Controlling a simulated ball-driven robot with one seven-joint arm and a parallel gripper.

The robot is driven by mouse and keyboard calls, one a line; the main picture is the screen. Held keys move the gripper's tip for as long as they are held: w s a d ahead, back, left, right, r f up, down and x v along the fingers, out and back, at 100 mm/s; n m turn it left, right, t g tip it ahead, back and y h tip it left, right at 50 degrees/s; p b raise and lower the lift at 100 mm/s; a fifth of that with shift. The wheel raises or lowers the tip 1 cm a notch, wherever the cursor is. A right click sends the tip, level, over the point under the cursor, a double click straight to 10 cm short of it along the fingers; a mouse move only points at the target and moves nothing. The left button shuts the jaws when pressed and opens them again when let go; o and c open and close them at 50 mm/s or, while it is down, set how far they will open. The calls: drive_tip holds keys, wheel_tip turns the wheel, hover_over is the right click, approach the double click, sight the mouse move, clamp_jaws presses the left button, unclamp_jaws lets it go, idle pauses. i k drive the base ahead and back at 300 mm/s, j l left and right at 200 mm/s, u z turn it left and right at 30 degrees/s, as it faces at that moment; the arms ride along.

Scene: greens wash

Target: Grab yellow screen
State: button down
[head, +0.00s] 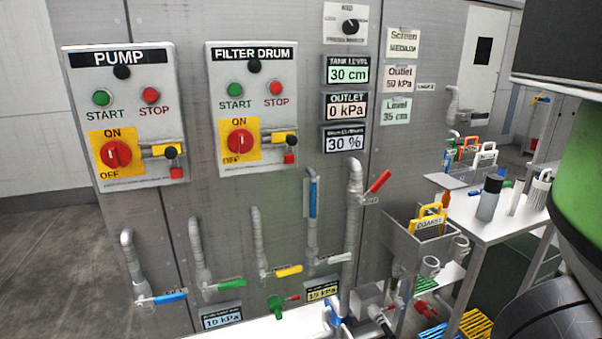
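A yellow screen (430,222) with a loop handle and a label that seems to read COARSE stands in an open grey metal box (405,240), right of centre. Its lower part is hidden inside the box. My gripper is not in view. A green and dark part at the right edge is likely my own arm, and it covers part of the room there.
A grey panel carries the pump box (125,75) and filter drum box (252,75). Pipes with coloured valve levers, one red (379,181), stand left of the box. A white table (465,212) holds bottles. Yellow slotted pieces (474,325) lie low right.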

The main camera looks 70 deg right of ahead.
sight(425, 228)
drive_tip(key=z, duration=2.25)
